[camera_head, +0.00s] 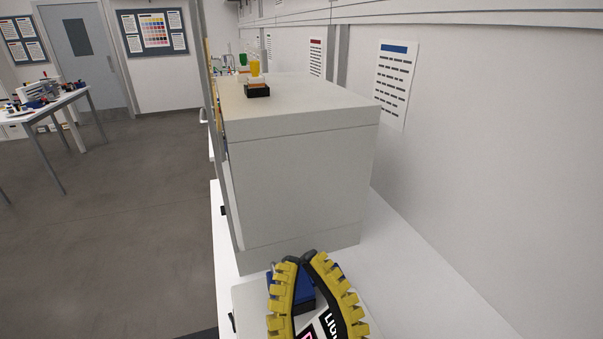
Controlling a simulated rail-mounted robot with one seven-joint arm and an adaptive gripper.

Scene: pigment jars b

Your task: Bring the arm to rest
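Two curved, yellow-ribbed black parts (304,262) arch together at the bottom of the head view and nearly meet at their top ends. They look like the end of my arm, but I cannot be sure that they are my gripper's fingers. Between and behind these parts is a dark blue block (304,289). I cannot tell whether they touch it. The rest of the arm is out of view.
A large pale cabinet (300,185) stands on a white bench (430,290) along the right wall. On its top are a black-based holder (257,91) with a yellow-topped jar (255,68) and a green item (243,60). A cluttered table (66,101) stands far left. The floor between is clear.

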